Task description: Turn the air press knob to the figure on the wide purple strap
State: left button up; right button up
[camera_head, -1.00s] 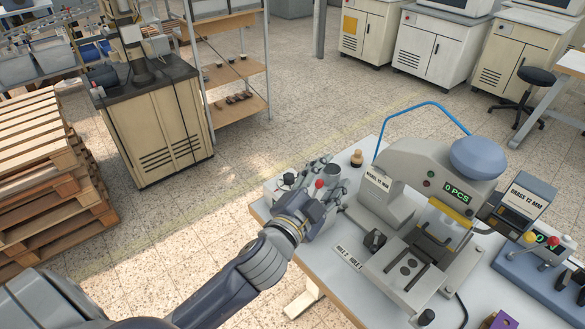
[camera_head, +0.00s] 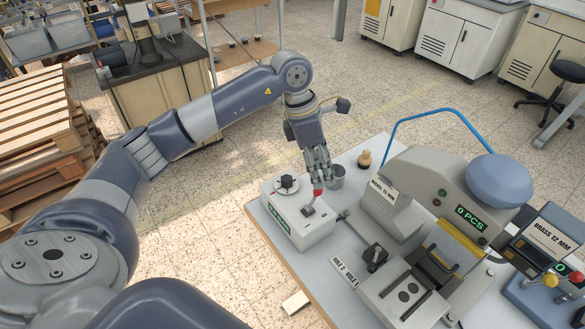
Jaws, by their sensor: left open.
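The press (camera_head: 440,195) is grey with a blue dome and a display reading "0 PCS". A black knob (camera_head: 375,255) sits low at its front left. A white box (camera_head: 297,222) with a green display stands to the left of the press. It carries another black knob (camera_head: 287,184) on top and a lever with a red ball (camera_head: 318,191). I cannot tell which knob is the air press knob. My left gripper (camera_head: 319,178) points down, open, just above the red ball; I cannot tell whether they touch. My right gripper and a purple strap are not in view.
A grey cup (camera_head: 337,175) and a wooden-handled piece (camera_head: 364,158) stand behind the white box. A blue hose (camera_head: 430,112) arches behind the press. A "BRASS 12 MM" unit (camera_head: 540,245) stands to the right. The bench's (camera_head: 292,266) front left strip is clear.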

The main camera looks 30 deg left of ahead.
aim_at(287, 178)
pick_arm(q)
jog(key=a+r+y, duration=0.2)
jog(key=a+y, duration=0.1)
jog(key=a, duration=0.6)
jog(key=shift+n+g+y, duration=0.3)
jog(key=shift+n+g, duration=0.1)
jog(key=f+p, duration=0.1)
jog(key=f, duration=0.2)
jog(key=f+p, duration=0.1)
jog(key=f, duration=0.6)
jog(key=shift+w+a+f+p, duration=0.15)
jog(key=shift+a+f+p, duration=0.1)
jog(key=shift+p, duration=0.15)
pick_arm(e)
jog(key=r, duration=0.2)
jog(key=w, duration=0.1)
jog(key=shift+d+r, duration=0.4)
pick_arm(q)
jog(key=shift+c, duration=0.2)
jog(key=c, duration=1)
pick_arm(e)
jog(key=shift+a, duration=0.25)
